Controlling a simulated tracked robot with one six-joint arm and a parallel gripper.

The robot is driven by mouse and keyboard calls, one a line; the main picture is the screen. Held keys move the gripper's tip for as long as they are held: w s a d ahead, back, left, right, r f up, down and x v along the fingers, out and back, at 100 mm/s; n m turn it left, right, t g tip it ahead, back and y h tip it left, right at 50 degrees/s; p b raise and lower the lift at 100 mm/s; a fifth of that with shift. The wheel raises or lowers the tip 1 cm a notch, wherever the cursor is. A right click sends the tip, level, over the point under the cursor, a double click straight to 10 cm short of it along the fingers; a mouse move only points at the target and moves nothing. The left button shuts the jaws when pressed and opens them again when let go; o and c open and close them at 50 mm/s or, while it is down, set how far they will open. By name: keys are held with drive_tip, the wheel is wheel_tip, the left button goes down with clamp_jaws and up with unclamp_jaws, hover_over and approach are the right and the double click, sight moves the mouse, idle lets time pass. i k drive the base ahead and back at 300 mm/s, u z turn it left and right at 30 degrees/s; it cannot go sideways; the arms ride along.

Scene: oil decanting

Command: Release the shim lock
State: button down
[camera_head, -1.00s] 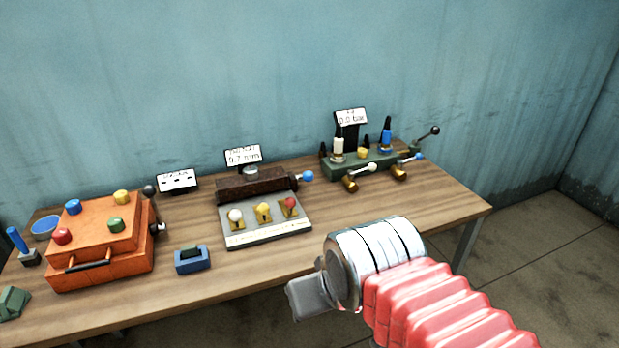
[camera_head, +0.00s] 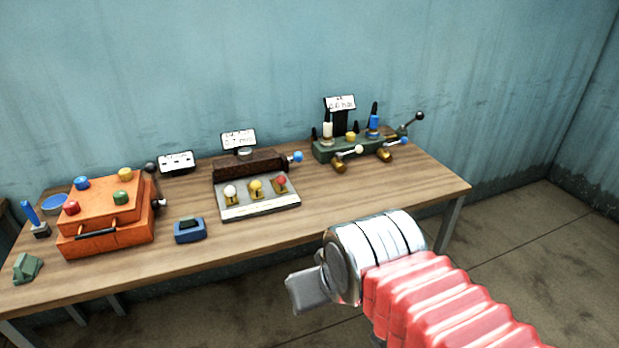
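A brown bar-shaped block (camera_head: 248,166) sits on the wooden table with a blue ball knob (camera_head: 297,157) at its right end. In front of it is a grey plate (camera_head: 262,207) with a white knob (camera_head: 230,191), a yellow knob (camera_head: 255,186) and a red knob (camera_head: 281,181). A sign (camera_head: 239,140) stands behind; its text is blurred. No part is legibly marked as the shim lock. My gripper (camera_head: 304,290) is in front of the table, well apart from these things. It shows as a grey end piece, seen from the side; its finger gap is hidden.
The wooden table (camera_head: 330,206) also holds an orange box (camera_head: 105,228) with coloured knobs, a small blue block (camera_head: 190,231), and a green valve unit (camera_head: 345,149) with levers. A wall stands behind. Open floor lies right of the table.

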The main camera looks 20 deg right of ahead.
sight(298, 156)
drive_tip(key=k, duration=1)
drive_tip(key=u, duration=0.55)
drive_tip(key=i, duration=2.3)
drive_tip(key=z, duration=0.6)
